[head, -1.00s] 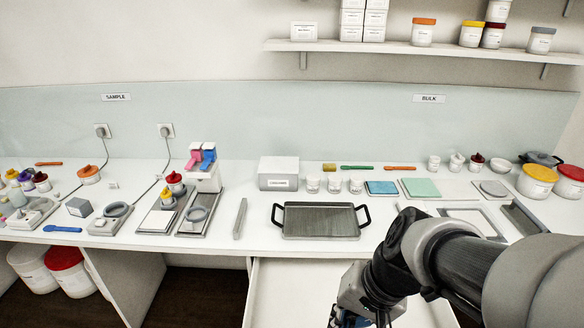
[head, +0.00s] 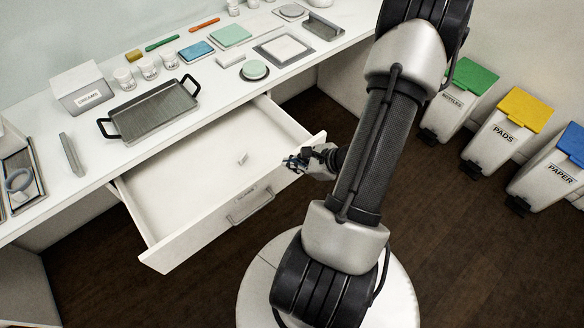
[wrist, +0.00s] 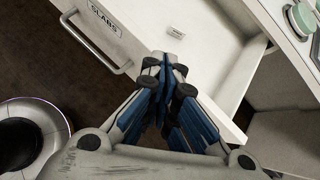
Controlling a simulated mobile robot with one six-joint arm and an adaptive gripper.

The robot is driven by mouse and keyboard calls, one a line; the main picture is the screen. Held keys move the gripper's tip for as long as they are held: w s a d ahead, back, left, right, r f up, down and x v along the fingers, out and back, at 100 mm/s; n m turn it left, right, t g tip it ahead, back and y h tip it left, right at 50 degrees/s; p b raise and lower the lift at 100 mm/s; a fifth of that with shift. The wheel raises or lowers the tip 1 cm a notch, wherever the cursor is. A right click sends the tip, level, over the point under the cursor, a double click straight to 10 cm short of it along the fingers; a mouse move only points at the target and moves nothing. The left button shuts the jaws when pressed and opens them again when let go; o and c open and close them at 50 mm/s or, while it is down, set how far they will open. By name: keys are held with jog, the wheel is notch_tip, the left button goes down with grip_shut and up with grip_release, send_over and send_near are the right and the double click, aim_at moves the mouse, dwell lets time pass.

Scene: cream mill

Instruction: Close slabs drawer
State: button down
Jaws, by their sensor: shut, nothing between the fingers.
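The slabs drawer (head: 159,244) is pulled well out from under the counter in the head view. Its front panel carries a bar handle (head: 250,207) and a label, which reads SLABS in the wrist view (wrist: 104,18). A small pale piece (head: 242,158) lies inside the drawer and also shows in the wrist view (wrist: 176,32). My gripper (head: 296,161) is shut and empty, near the right end of the drawer front. In the wrist view my gripper (wrist: 168,72) points at the drawer, with the handle (wrist: 97,50) to its left. Whether the fingers touch the drawer is unclear.
The counter above holds a black-handled tray (head: 153,111), a creams box (head: 82,88) and several jars. Bins with green, yellow and blue lids (head: 524,108) stand on the floor at right. Dark floor (head: 120,291) lies open in front of the drawer.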

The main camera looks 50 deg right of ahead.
jog(key=s+d+f+m+g+h, duration=0.1)
jog(key=s+d+f+m+h, duration=0.2)
jog(key=s+f+m, duration=0.5)
jog(key=shift+n, duration=0.4)
jog(key=shift+w+d+r+b+x, duration=0.15)
jog(key=shift+b+x, duration=0.3)
jog(key=shift+x, duration=1.6)
jog(key=shift+w+d+r+b+x, duration=0.2)
jog(key=shift+b+x, duration=0.3)
jog(key=shift+x, duration=1.55)
jog(key=shift+d+r+b+x, duration=0.2)
jog(key=shift+b+x, duration=0.25)
jog(key=shift+x, duration=1.65)
jog(key=shift+d, duration=0.1)
